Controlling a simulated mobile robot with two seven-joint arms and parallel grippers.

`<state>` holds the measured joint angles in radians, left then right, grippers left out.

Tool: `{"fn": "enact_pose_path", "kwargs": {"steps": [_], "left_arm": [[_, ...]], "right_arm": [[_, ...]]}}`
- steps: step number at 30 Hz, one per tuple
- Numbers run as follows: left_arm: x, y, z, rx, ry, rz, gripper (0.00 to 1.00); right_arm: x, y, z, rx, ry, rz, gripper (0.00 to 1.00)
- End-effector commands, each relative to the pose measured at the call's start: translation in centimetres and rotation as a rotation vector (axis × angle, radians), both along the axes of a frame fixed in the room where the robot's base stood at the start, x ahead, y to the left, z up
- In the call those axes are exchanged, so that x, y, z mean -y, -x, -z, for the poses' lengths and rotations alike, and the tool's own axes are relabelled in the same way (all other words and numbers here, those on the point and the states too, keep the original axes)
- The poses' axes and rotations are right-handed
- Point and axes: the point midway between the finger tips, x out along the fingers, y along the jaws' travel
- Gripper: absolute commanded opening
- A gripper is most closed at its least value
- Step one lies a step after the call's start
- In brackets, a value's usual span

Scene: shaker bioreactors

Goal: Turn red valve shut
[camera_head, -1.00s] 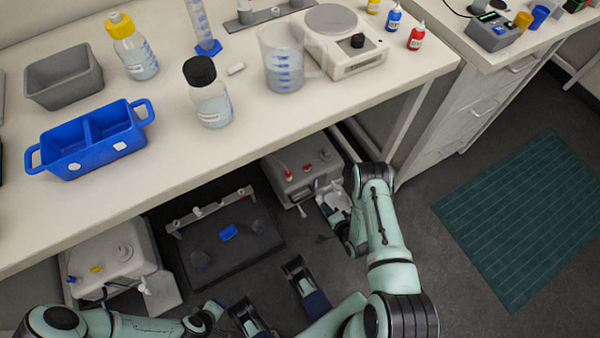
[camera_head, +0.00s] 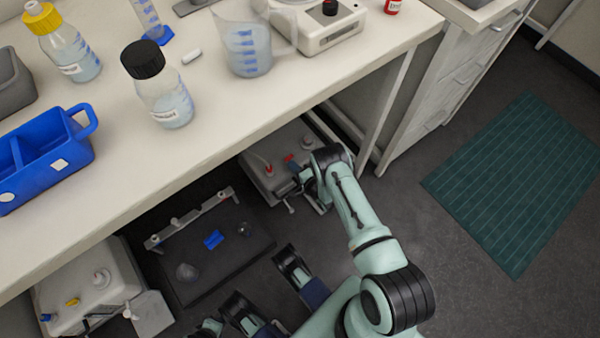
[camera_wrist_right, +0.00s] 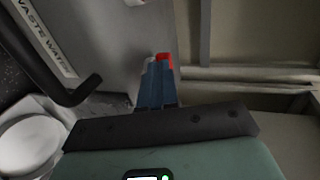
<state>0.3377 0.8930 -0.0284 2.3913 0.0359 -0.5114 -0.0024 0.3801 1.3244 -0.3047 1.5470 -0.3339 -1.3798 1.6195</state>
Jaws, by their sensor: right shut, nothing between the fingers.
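The red valve (camera_head: 289,158) is a small red handle on the grey tank (camera_head: 262,184) under the bench. In the right wrist view the red valve (camera_wrist_right: 164,58) shows just beyond the fingertips, partly hidden by them. My right gripper (camera_head: 296,167) reaches in from the right at the tank's top. In the wrist view the blue fingers of my right gripper (camera_wrist_right: 154,72) are together, with nothing between them. I cannot tell whether the tips touch the valve.
A second red fitting (camera_head: 268,170) stands left of the valve. The bench edge (camera_head: 235,138) overhangs the tank, and a bench leg (camera_head: 393,115) stands to its right. A dark shaker platform (camera_head: 220,260) and another pale tank (camera_head: 85,285) lie to the left. In the wrist view a black bent handle (camera_wrist_right: 72,92) is close by.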

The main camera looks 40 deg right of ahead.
Motion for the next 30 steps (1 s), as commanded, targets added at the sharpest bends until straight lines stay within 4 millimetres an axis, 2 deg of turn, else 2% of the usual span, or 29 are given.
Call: {"fn": "enact_pose_path", "kwargs": {"steps": [6,30], "left_arm": [[-0.09,0.66,0.46,-0.022,0.001,-0.002,0.43],[-0.05,0.42,0.27,-0.013,0.001,-0.002,0.43]], "right_arm": [[0.07,-0.91,-0.04,0.000,-0.001,0.000,0.00],[-0.16,-0.95,-0.04,-0.001,-0.001,0.081,0.00]]}}
